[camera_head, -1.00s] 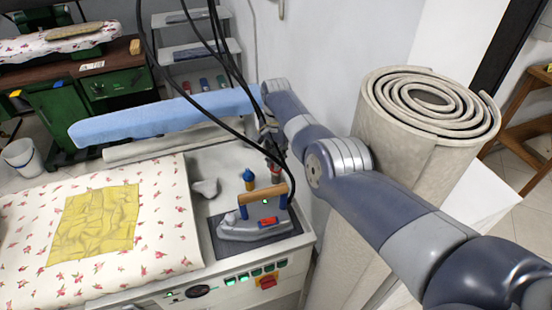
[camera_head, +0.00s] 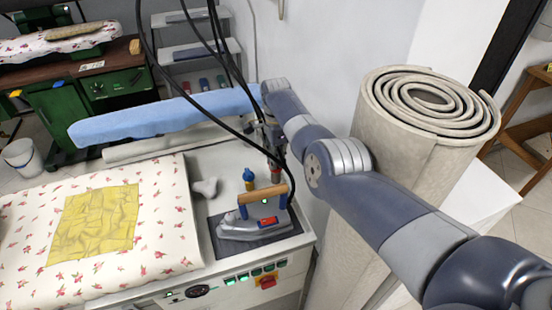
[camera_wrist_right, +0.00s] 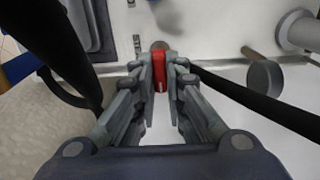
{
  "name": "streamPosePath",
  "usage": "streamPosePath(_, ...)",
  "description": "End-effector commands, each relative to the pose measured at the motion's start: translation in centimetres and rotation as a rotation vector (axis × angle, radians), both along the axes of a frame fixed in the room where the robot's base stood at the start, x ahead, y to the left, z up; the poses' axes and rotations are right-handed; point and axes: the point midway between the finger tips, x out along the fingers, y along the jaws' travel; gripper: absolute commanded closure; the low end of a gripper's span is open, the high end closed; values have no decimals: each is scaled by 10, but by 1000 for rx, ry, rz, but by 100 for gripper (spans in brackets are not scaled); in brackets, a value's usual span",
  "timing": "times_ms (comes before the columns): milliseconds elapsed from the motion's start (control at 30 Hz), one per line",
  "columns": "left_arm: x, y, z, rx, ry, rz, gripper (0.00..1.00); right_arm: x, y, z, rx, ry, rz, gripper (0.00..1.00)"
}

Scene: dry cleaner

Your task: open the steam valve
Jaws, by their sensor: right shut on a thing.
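The steam valve's red handle (camera_wrist_right: 160,72) shows in the right wrist view between my fingertips, with a round grey-brown fitting just beyond it. My right gripper (camera_wrist_right: 161,66) is shut on the red handle, one finger on each side. In the head view my right gripper (camera_head: 272,148) is behind the iron, at the back right of the ironing table, partly hidden by black hoses. A little red of the valve handle (camera_head: 275,167) shows below it. My left gripper is not in view.
An iron (camera_head: 257,227) with a wooden handle stands on a dark pad, close in front of the valve. Black hoses (camera_head: 150,45) hang near my gripper. A rolled carpet (camera_head: 385,115) stands at the right.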

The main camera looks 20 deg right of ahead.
Motion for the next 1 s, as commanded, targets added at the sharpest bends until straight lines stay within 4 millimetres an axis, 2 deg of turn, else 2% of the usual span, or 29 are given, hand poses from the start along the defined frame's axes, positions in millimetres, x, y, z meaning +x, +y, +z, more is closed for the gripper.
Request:
streamPosePath(467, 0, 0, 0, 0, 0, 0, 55, 1, 0, 1, 0, -4, -14, 100)
streamPosePath(500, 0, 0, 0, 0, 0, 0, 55, 1, 0, 1, 0, -4, -14, 82)
streamPosePath(567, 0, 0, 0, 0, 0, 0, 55, 1, 0, 1, 0, -4, -14, 68)
streamPosePath(1000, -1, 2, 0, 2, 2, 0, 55, 1, 0, 5, 0, -3, -12, 68)
